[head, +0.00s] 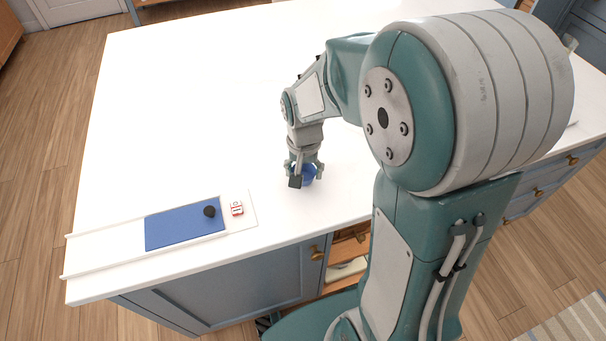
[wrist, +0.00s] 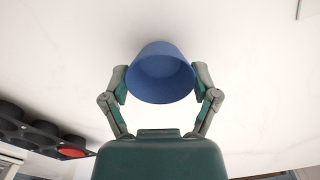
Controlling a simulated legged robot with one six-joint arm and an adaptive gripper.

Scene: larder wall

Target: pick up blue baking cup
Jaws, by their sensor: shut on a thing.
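The blue baking cup (wrist: 160,75) sits between the two fingers of my gripper (wrist: 160,88) in the wrist view, its open mouth facing the camera. A finger presses on each side of it. In the head view my gripper (head: 304,172) points down over the white counter, and part of the blue cup (head: 308,173) shows between and behind the fingers. My gripper is shut on the cup. I cannot tell whether the cup touches the counter.
A white counter (head: 200,120) is mostly clear to the left and behind. A blue sliding panel (head: 180,228) with a black knob (head: 209,211) lies at the front left, beside a small red-and-white item (head: 236,208). A dark tray with round wells (wrist: 38,128) shows at the wrist view's left.

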